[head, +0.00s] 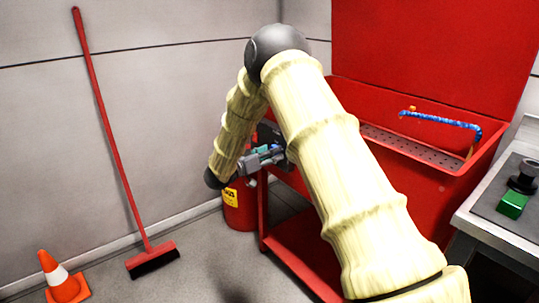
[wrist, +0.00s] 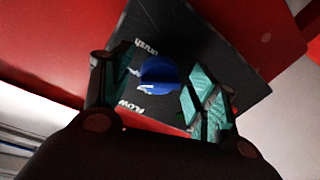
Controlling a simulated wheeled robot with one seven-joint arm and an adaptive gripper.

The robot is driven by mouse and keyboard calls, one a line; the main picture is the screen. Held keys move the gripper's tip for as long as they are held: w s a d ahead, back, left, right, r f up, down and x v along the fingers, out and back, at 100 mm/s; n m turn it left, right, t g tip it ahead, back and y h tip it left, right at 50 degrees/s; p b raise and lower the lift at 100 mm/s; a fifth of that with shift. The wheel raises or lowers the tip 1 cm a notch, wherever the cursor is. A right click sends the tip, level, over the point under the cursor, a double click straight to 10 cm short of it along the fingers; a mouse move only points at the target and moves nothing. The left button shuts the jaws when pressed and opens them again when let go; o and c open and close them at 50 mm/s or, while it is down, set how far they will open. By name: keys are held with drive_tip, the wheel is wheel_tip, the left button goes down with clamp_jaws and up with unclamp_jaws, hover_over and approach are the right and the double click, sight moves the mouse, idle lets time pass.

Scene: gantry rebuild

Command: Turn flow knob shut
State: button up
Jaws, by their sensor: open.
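The blue flow knob (wrist: 160,73) sits on a black panel (wrist: 215,52) in the wrist view. White lettering beside it reads "FLOW" and, further up, what looks like "brush". My gripper (wrist: 163,78) is open, with one teal-padded finger left of the knob and the other right of it. The knob shows between the fingers; I cannot tell whether either touches it. In the head view my gripper (head: 264,157) is at the left end of the red parts washer (head: 375,180). The knob and panel are hidden there.
A red canister (head: 240,208) with a yellow label stands on the floor below my gripper. A broom (head: 110,150) leans on the wall at left, near an orange cone (head: 62,282). A blue hose (head: 440,120) arches over the washer basin. A bench (head: 500,222) with a green block stands right.

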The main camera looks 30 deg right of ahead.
drive_tip(key=c, duration=1)
drive_tip(key=shift+r+p, duration=0.15)
drive_tip(key=shift+p, duration=0.4)
drive_tip(key=shift+r+n+g+y+p, duration=0.1)
drive_tip(key=shift+n+g+y+p, duration=0.1)
drive_tip(key=shift+n+p, duration=3.2)
drive_tip(key=shift+r+n+g+y+p, duration=0.1)
drive_tip(key=shift+n+g+y+p, duration=0.1)
drive_tip(key=shift+n+p, duration=3.2)
drive_tip(key=shift+f+m+p, duration=0.1)
drive_tip(key=shift+m+p, duration=0.9)
drive_tip(key=shift+p, duration=0.15)
drive_tip(key=o, duration=1)
